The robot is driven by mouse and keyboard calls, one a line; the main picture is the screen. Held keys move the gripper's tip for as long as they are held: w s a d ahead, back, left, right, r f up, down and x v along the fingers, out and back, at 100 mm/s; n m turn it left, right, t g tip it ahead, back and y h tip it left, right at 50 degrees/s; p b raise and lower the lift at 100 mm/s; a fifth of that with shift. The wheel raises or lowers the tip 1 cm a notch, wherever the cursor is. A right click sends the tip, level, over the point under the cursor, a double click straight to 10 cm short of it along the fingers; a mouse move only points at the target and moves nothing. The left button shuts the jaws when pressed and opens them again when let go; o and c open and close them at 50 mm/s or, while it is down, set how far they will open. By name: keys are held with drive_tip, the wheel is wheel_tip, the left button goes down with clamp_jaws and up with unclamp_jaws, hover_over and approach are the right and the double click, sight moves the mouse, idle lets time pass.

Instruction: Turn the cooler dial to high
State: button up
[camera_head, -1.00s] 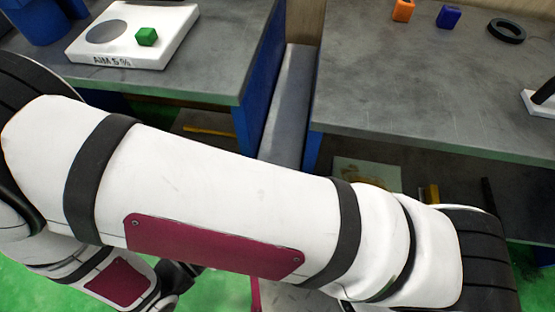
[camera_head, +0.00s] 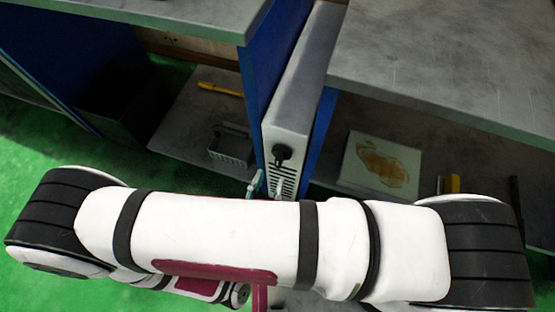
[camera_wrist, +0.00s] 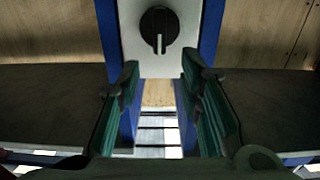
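The cooler (camera_head: 300,100) is a narrow grey-white unit between two blue panels, with a vented front face. Its round black dial (camera_head: 282,154) sits on that face above the vent slots. In the wrist view the dial (camera_wrist: 158,27) is at top centre, with its pale-edged pointer directed straight down. My gripper (camera_wrist: 160,75) is open, with its two green-padded fingers apart. The dial lies beyond the fingertips, centred between them in the picture, and nothing is between the pads. In the head view the fingertips (camera_head: 267,184) show just below the dial; my arm hides the rest of the gripper.
Grey worktops (camera_head: 440,60) flank the cooler, with blue panels close on both sides. A grey basket (camera_head: 231,146) is on the left lower shelf, and a stained sheet (camera_head: 382,165) on the right one. Green floor is open at left.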

sight(277, 161)
drive_tip(key=b+x, duration=0.1)
drive_tip(key=x, duration=0.6)
drive_tip(key=shift+s, duration=0.1)
clamp_jaws()
